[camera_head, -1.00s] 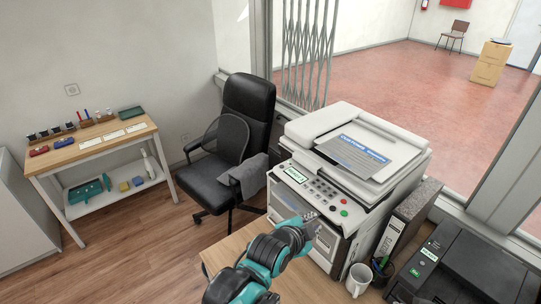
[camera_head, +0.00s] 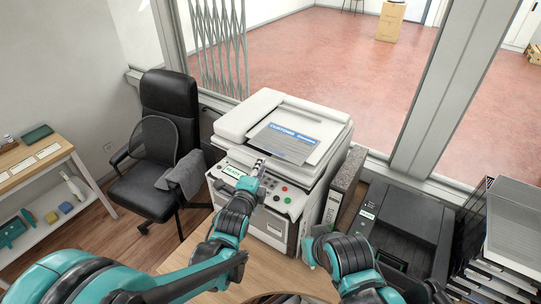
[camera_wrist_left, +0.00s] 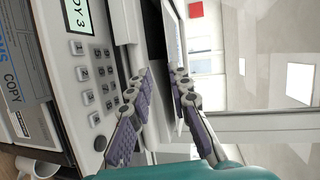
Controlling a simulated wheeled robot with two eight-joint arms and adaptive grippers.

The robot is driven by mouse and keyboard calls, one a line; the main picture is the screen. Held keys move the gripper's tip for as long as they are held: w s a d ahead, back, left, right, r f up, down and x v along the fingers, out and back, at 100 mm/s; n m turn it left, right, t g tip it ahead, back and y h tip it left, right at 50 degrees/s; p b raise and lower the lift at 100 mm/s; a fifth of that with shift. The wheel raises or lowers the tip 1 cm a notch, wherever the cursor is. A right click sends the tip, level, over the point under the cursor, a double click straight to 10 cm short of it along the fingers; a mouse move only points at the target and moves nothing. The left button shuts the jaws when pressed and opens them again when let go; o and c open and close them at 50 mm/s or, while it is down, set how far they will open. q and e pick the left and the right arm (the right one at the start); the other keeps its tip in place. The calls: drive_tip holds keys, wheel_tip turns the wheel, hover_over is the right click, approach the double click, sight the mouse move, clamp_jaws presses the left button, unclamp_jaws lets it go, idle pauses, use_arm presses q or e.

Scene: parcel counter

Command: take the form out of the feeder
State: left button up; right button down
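The form (camera_head: 288,139), a grey sheet with a blue header, lies on the feeder (camera_head: 262,112) on top of the white copier in the head view. My left gripper (camera_head: 259,168) is at the copier's front edge by the control panel, short of the form. In the left wrist view its two fingers (camera_wrist_left: 162,105) are spread with a gap between them and nothing held. A pale panel edge shows beyond the fingertips; I cannot tell whether it is the form. My right gripper (camera_head: 308,251) is low beside the copier's right front, mostly hidden by its own wrist.
The control panel has a display (camera_head: 235,172) and keys. A speckled binder (camera_head: 345,180) stands right of the copier, then a black printer (camera_head: 402,222). A stack of trays (camera_head: 515,230) is at far right. A chair (camera_head: 165,150) stands left.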

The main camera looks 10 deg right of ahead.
sight(274, 153)
use_arm(q)
drive_tip(key=shift+w+d+b, duration=0.3)
drive_tip(key=shift+w+d, duration=2.2)
drive_tip(key=shift+d, duration=0.1)
clamp_jaws()
